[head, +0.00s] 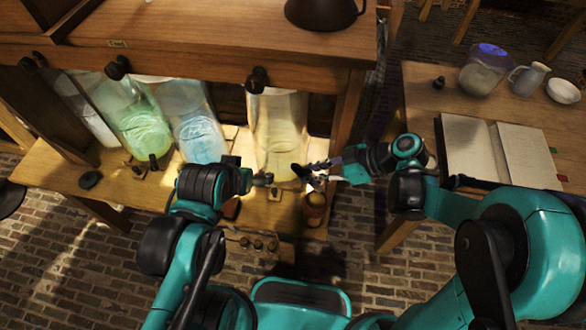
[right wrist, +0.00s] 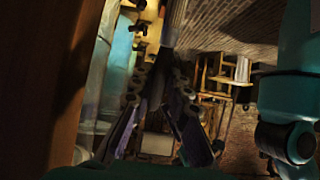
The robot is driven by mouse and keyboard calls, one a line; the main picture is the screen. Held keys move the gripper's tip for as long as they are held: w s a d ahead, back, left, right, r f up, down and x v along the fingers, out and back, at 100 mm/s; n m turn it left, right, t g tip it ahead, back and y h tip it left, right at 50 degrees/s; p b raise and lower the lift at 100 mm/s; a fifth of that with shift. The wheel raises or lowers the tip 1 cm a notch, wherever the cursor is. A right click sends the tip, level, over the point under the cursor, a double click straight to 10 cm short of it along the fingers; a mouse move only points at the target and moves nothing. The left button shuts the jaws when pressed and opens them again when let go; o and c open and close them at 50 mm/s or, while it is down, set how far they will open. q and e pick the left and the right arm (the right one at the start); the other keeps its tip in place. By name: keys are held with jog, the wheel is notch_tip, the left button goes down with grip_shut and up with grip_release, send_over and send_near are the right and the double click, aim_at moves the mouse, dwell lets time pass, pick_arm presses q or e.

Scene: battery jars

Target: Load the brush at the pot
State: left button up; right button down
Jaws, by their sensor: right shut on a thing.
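My right gripper (head: 318,167) is in front of the yellowish jar, shut on a thin dark thing (head: 299,171) that looks like the brush. Its tip points left in the head view; its shape is too small to make out well. A small amber-brown pot (head: 314,210) stands on the bench's front edge, just below the right gripper in the picture. Whether the brush touches the pot I cannot tell. In the right wrist view the gripper's two fingers (right wrist: 160,115) show, with the held thing unclear. My left gripper (head: 264,179) is left of the dark tip; its fingers are too small to read.
Tall glass jars with yellowish (head: 280,125), blue (head: 198,135) and green (head: 143,130) contents stand under the wooden shelf (head: 200,65). A side table at right holds an open book (head: 495,150), a glass jar (head: 482,75), a jug (head: 527,80) and a bowl (head: 563,91).

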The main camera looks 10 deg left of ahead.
aim_at(318, 185)
jog(key=shift+a+f, duration=0.15)
jog(key=shift+f, duration=0.05)
jog(key=shift+f+b, duration=2.45)
jog(key=shift+f, duration=0.4)
jog(key=shift+f+b, duration=0.55)
jog(key=shift+b, duration=0.05)
jog(key=shift+r+p, duration=2.9)
jog(key=shift+r, duration=0.7)
jog(key=shift+f, duration=0.1)
